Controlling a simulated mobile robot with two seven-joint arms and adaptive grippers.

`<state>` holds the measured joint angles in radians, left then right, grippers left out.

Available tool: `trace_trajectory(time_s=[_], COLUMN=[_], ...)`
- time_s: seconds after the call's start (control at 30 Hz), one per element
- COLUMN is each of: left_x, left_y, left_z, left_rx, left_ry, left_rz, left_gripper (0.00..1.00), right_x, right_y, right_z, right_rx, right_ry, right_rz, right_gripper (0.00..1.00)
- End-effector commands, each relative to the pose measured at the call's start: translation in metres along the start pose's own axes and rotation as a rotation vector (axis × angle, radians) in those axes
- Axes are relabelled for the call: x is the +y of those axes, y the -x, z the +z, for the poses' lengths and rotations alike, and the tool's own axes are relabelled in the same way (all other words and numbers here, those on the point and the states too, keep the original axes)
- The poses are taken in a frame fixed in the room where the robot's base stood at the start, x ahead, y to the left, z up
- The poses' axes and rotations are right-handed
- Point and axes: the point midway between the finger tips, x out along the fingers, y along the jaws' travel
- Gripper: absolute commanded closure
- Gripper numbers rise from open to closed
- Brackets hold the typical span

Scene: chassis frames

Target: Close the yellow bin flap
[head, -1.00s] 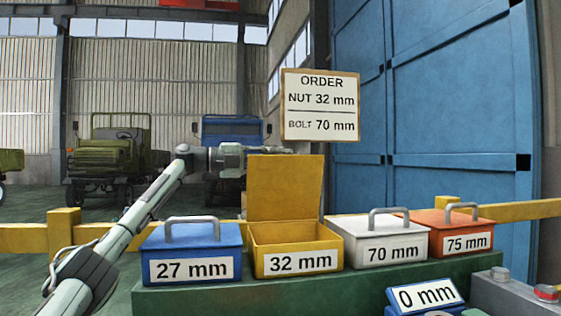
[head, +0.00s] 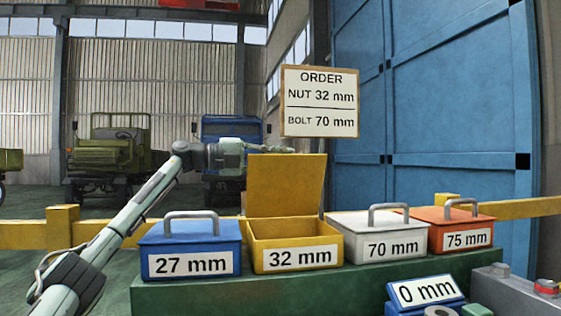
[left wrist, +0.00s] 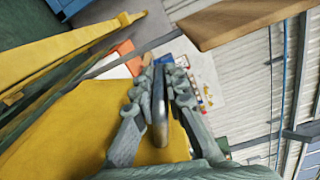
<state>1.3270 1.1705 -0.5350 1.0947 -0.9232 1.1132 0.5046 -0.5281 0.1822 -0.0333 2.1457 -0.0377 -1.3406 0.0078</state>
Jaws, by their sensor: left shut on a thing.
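The yellow bin (head: 300,242) labelled 32 mm stands on the green bench, its inside in view. Its yellow flap (head: 287,188) stands up, raised at the back of the bin. My left gripper (head: 280,149) is behind the flap's top edge, its fingers partly hidden there. In the left wrist view, the fingers (left wrist: 158,88) are shut on a grey metal handle (left wrist: 160,108), with the yellow flap (left wrist: 75,130) below and to the left. My right gripper is not in view.
A closed blue bin (head: 190,240) stands left of the yellow one; closed white (head: 375,232) and orange (head: 450,225) bins stand to its right. The order sign (head: 320,100) hangs above and behind the flap. A yellow rail (head: 100,230) runs behind the bench.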

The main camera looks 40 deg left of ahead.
Motion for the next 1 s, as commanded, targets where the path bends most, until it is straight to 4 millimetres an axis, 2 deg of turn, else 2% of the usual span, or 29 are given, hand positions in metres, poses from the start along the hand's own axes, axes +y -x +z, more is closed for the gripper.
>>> trace_trajectory(time_s=[0.3, 0.5, 0.8, 1.0], left_x=[0.006, 0.008, 0.010, 0.010], left_y=[0.001, 0.001, 0.000, 0.001], left_z=[-0.042, -0.057, -0.069, -0.072], left_rx=[0.002, 0.001, 0.000, 0.000], left_ry=[-0.251, -0.355, -0.440, -0.459], left_rz=[0.006, 0.005, 0.004, 0.004], left_gripper=[1.00, 1.00, 1.00, 1.00], right_x=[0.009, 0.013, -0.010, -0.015], right_y=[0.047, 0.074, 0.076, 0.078], right_z=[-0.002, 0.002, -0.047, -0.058], right_rx=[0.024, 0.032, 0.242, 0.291], right_ry=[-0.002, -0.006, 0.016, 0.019], right_rz=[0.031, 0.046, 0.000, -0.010], right_gripper=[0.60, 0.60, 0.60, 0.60])
